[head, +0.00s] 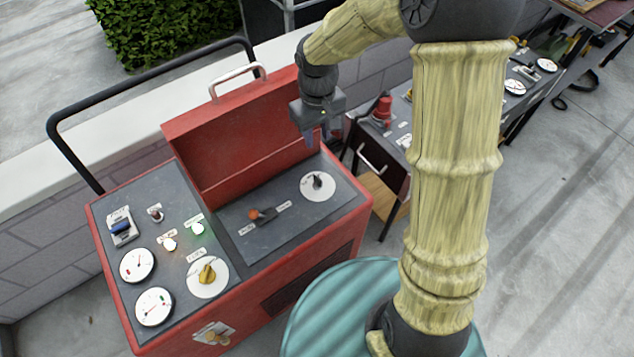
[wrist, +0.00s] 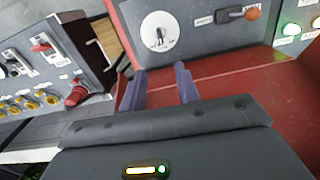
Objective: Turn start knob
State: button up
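A red machine (head: 300,250) has a dark control panel with two knobs on white round dials; their labels are too small to read, so I cannot tell which is the start knob. The dark knob (head: 317,182) sits at the panel's right end; it also shows at the top of the wrist view (wrist: 160,36). The yellow knob (head: 207,273) is at the front left. My gripper (head: 315,139) is above the machine's back right, by the raised red lid. In the wrist view its fingers (wrist: 161,84) are apart with nothing between them, short of the dark knob's dial.
A lever with an orange-red end (head: 262,214) lies between the knobs. Lit lamps (head: 197,229), gauges (head: 137,265) and a blue switch (head: 121,227) are on the left panel. The open red lid (head: 235,130) rises behind. A bench with a red button (head: 382,108) stands to the right.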

aim_at(317, 177)
dwell(0.3)
notch_tip(317, 177, down, 17)
jog(key=shift+f+b, duration=0.2)
jog(key=shift+b, duration=0.6)
jog(key=shift+s, duration=0.1)
jog(key=shift+c, duration=0.2)
grip_shut()
